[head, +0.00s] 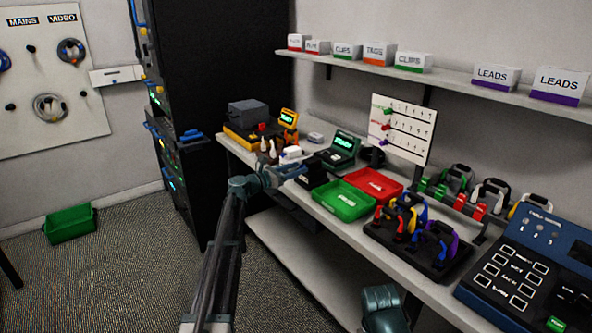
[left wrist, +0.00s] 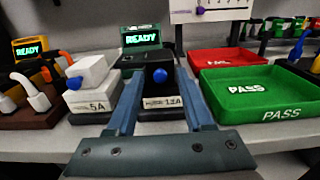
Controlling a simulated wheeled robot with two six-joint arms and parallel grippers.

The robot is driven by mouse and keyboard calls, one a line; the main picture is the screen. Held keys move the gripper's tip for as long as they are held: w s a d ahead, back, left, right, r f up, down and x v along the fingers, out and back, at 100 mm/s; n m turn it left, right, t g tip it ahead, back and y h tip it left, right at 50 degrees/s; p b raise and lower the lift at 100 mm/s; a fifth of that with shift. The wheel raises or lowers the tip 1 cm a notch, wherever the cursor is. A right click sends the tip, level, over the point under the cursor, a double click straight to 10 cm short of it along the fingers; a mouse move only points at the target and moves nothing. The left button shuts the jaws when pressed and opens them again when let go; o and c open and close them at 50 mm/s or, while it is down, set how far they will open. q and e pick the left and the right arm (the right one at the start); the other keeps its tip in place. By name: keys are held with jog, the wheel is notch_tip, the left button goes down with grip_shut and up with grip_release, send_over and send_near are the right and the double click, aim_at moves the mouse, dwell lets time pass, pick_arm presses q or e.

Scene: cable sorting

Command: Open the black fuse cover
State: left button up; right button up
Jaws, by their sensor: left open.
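The black fuse cover (left wrist: 158,94) stands straight ahead in the left wrist view, with a blue knob (left wrist: 160,75) on its front and a 13A label below. It looks closed on its base. It also shows in the head view (head: 312,172), small and dark beside the green tray. My left gripper (left wrist: 158,88) is open, its two blue fingers reaching forward on either side of the black cover. I cannot tell whether they touch it. It also shows in the head view (head: 300,183) at the bench's front edge. My right gripper is out of view.
A white fuse cover (left wrist: 92,74) with a 5A label stands just left. A green PASS tray (left wrist: 245,92) stands close on the right, with a red tray (left wrist: 222,58) behind. A tester reading READY (left wrist: 140,38) is behind the black cover.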

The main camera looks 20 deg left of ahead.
pick_arm(q)
grip_shut()
dwell(1.4)
